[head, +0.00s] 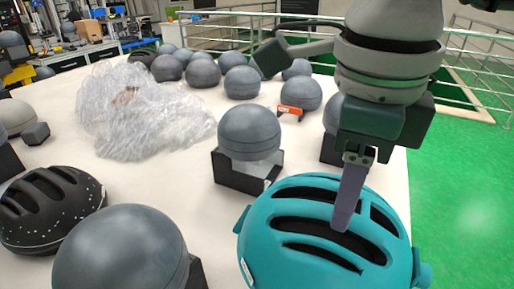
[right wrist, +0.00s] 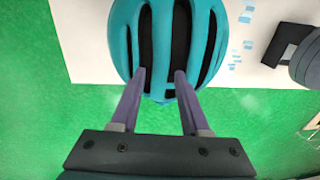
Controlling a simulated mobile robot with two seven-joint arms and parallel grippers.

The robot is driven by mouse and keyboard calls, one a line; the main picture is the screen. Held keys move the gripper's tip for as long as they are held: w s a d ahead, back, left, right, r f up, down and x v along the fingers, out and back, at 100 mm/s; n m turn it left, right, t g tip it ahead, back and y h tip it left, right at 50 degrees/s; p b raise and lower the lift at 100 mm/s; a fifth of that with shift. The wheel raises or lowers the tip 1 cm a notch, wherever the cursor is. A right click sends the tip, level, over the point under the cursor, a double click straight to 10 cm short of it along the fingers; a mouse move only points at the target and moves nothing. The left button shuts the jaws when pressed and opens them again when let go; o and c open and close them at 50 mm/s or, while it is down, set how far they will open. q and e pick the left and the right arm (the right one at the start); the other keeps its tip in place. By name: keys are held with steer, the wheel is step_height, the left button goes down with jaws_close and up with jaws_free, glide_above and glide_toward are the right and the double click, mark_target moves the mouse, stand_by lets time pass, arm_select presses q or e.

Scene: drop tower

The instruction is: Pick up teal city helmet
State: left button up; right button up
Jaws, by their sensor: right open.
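The teal city helmet (head: 290,215) with dark vent slots sits at the front right of the white table in the head view, its lower part cut off by the frame. It also shows at the top of the right wrist view (right wrist: 122,45). My right gripper (head: 341,228) comes down from above over the helmet. In the right wrist view its two fingers (right wrist: 160,74) are apart, with the tips at the helmet's near vents. I cannot tell whether they touch the shell. My left gripper is not in view.
A grey ball on a black stand (head: 249,132) is just behind the helmet. A large grey ball (head: 120,255) and a black speckled helmet (head: 48,207) are on the left. Crumpled clear plastic (head: 140,110) lies farther back. Green floor (head: 465,190) lies beyond the table's right edge.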

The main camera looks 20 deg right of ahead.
steer(key=shift+f, duration=0.9)
steer(key=shift+c, duration=0.4)
jaws_close()
steer(key=shift+w+r, duration=0.1)
